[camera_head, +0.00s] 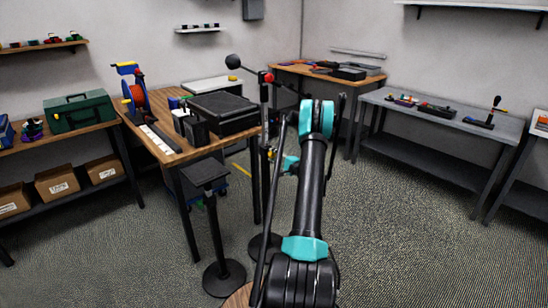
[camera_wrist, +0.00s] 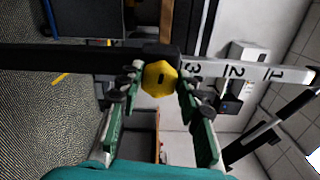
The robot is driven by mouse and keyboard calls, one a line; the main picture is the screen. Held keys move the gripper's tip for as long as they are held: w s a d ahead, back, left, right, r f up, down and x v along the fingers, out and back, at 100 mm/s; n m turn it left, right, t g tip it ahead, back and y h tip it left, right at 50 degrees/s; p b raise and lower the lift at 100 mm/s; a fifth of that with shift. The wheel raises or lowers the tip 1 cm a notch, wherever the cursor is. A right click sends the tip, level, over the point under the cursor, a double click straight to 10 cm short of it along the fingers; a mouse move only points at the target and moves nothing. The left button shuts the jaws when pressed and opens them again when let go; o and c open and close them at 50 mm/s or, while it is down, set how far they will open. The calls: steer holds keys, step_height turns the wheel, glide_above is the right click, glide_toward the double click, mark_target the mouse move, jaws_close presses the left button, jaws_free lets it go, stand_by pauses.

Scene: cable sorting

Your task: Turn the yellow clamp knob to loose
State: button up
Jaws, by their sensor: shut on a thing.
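The yellow clamp knob (camera_wrist: 157,78) is in the middle of the wrist view, a faceted knob with a small dark slot in its face. It sits on a black clamp collar (camera_wrist: 152,50) where a black tube meets a white numbered scale rod (camera_wrist: 215,71). My gripper (camera_wrist: 159,88) has its two green-padded fingers on either side of the knob, shut on it. In the head view my arm reaches to an upright stand (camera_head: 264,100). There the knob and fingertips are mostly hidden and too small to tell.
The stand carries a slanted bar with a black ball (camera_head: 232,62) and a red joint (camera_head: 268,77). A wooden table (camera_head: 172,150) with a black case (camera_head: 222,113) stands close on the left. A black pedestal (camera_head: 205,172) stands nearer. Floor is open at right.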

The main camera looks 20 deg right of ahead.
steer(key=shift+f+n, duration=0.1)
steer(key=shift+n, duration=1.7)
steer(key=o, duration=1.2)
steer(key=shift+c, duration=0.2)
steer(key=v, duration=0.7)
steer(key=shift+s, duration=0.25)
